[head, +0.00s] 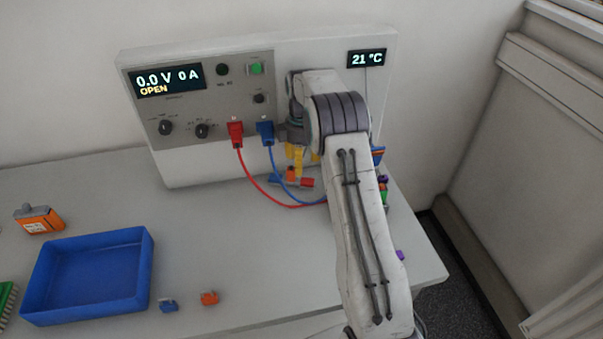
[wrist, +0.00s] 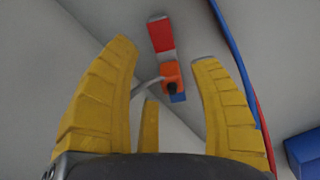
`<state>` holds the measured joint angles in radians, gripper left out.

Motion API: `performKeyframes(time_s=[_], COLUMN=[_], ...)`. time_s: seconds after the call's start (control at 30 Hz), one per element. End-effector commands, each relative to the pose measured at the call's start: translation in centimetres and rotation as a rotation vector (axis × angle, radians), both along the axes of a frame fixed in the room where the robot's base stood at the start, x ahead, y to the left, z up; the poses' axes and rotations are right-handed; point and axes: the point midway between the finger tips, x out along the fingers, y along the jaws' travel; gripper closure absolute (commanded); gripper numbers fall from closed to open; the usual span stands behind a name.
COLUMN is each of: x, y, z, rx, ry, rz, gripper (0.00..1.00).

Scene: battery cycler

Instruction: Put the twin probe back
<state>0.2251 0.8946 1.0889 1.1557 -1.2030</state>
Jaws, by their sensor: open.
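The twin probe (head: 291,174) seems to be the small orange block with a red and a blue part, lying on the bench in front of the cycler (head: 215,150). In the wrist view the same piece (wrist: 168,72) shows between my finger tips, with a dark knob and a grey cord on its orange middle. My gripper (head: 296,160) hangs close above it with yellow fingers apart. In the wrist view my gripper (wrist: 165,60) is open and holds nothing. My arm hides part of the cycler's right side.
Red (head: 236,130) and blue (head: 266,130) plugs sit in the cycler front, their leads curving down near my gripper. The middle bench is clear.

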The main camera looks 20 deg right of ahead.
Motion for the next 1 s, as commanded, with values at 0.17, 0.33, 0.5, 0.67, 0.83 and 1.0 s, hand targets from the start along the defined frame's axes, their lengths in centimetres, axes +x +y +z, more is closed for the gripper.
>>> performKeyframes(time_s=[0.17, 0.33, 0.5, 0.67, 0.83, 1.0], x=[0.1, 0.0, -0.3, -1.9, -5.3, -9.7], y=[0.0, 0.0, 0.3, 1.6, 3.7, 5.8], z=[2.7, 4.3, 5.9, 8.9, 13.0, 16.3], rx=[-0.001, 0.000, -0.002, -0.006, -0.005, 0.005], ry=[-0.003, -0.002, -0.008, -0.037, -0.084, -0.134], rz=[0.000, 0.000, -0.017, -0.083, -0.206, -0.337], gripper=[0.44, 0.44, 0.44, 0.44, 0.44, 0.44])
